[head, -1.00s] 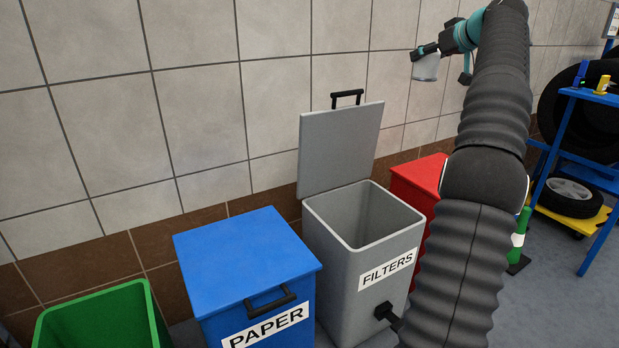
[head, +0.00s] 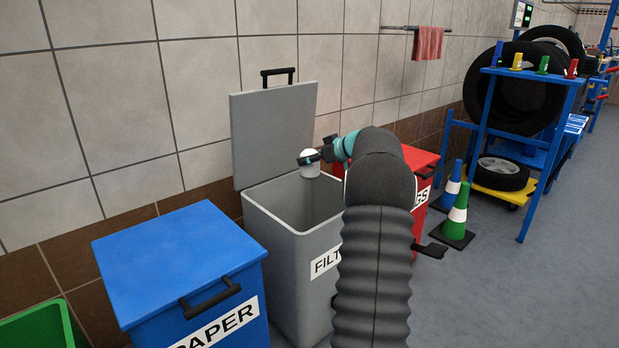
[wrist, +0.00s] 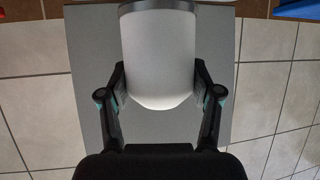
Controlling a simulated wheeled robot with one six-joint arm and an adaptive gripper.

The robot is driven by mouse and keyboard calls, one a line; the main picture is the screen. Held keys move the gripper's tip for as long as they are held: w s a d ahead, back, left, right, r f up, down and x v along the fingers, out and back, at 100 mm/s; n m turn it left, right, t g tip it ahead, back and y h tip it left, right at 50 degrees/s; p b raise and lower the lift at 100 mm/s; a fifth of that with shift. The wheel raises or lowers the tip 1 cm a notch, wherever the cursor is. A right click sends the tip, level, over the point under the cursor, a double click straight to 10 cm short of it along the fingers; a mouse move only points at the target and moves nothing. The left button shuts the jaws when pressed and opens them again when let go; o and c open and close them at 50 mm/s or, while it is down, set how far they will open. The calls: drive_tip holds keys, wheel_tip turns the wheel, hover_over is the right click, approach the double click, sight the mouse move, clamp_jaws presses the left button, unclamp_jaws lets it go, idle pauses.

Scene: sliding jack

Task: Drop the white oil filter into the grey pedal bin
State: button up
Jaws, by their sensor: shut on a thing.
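The white oil filter (head: 309,165) is held in my gripper (head: 310,158), above the opening of the grey pedal bin (head: 290,262). The bin's lid (head: 272,130) stands open against the wall, and its front label is partly hidden by my arm. In the wrist view, the filter (wrist: 160,60) sits between the two fingers of my gripper (wrist: 160,90), which touch its sides. The grey lid (wrist: 90,60) shows behind it there. The bin's floor is hidden.
A blue bin (head: 180,262) marked PAPER stands left of the grey bin, with a green bin (head: 40,328) beyond it. A red bin (head: 420,160) stands to the right, partly behind my arm. Traffic cones (head: 455,222) and a blue rack (head: 530,150) are farther right.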

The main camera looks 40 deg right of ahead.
sight(309, 168)
drive_tip(key=f, duration=0.3)
drive_tip(key=shift+a+f, duration=0.2)
drive_tip(key=shift+a, duration=0.15)
drive_tip(key=shift+f, duration=2.75)
drive_tip(key=o, duration=1.5)
wheel_tip(309, 168, up, 10)
